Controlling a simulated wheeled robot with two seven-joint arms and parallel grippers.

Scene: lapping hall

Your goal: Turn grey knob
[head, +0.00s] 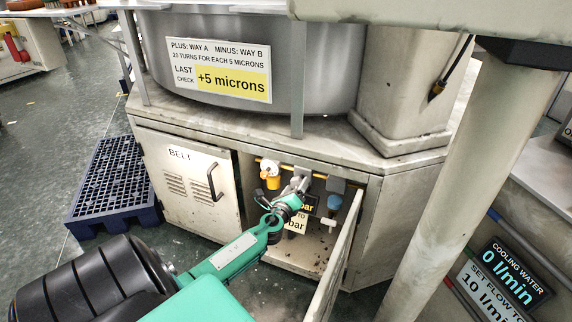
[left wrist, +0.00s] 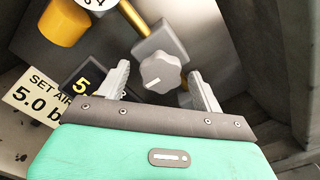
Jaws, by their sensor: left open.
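The grey knob (left wrist: 160,72), lobed with a white mark on its face, shows in the left wrist view on a pipe fitting. My left gripper (left wrist: 160,80) is open, with one finger on each side of the knob in the picture. Gaps show between the knob and both fingers, and I cannot tell how deep it sits between them. In the head view my left gripper (head: 300,187) reaches into the open cabinet and hides the knob. A dark display (left wrist: 82,84) shows a yellow 5, beside a "SET AIR 5.0 b" label (left wrist: 36,97). My right gripper is out of view.
The open cabinet door (head: 338,262) stands to the right of my left arm. The closed "BELT" door (head: 190,185) is on the left. A blue pallet (head: 115,180) lies at left.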

